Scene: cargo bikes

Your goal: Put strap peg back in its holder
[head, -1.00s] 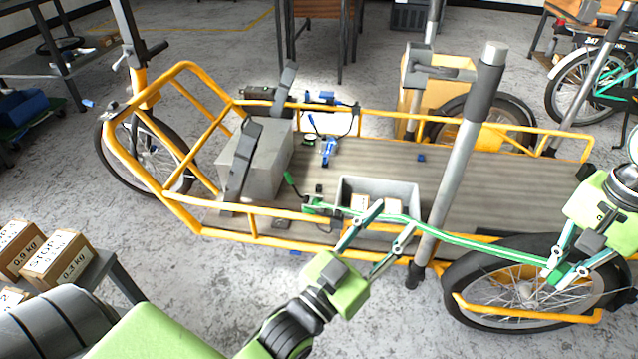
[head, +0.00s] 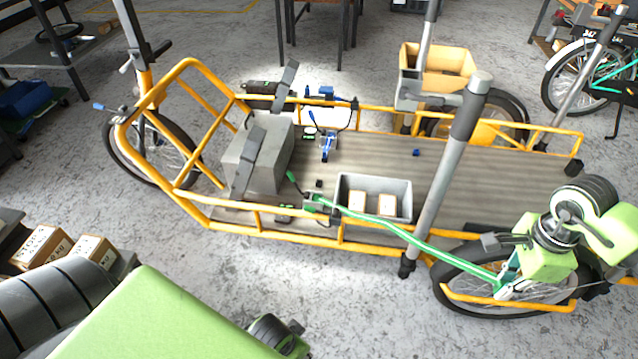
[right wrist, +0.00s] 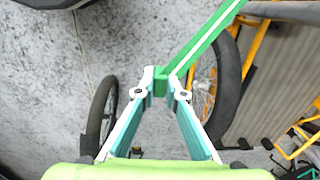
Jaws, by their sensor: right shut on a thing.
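A green strap (head: 400,232) runs taut from a green-and-dark buckle (head: 314,201) at the bike's near rail to my right gripper (head: 507,285), over the rear wheel at the right. In the right wrist view, my right gripper (right wrist: 163,88) is shut on a small green block-like strap peg (right wrist: 160,83) at the strap's end (right wrist: 205,42). The peg is mostly hidden by the fingers in the head view. I cannot make out its holder. My left gripper is out of view; only part of that arm shows at the bottom.
The yellow cargo bike (head: 345,247) has a grey box (head: 255,160), a grey bin (head: 376,185) with small cartons, and a blue clamp-like tool (head: 327,147) on its deck. Cartons (head: 92,252) lie at lower left.

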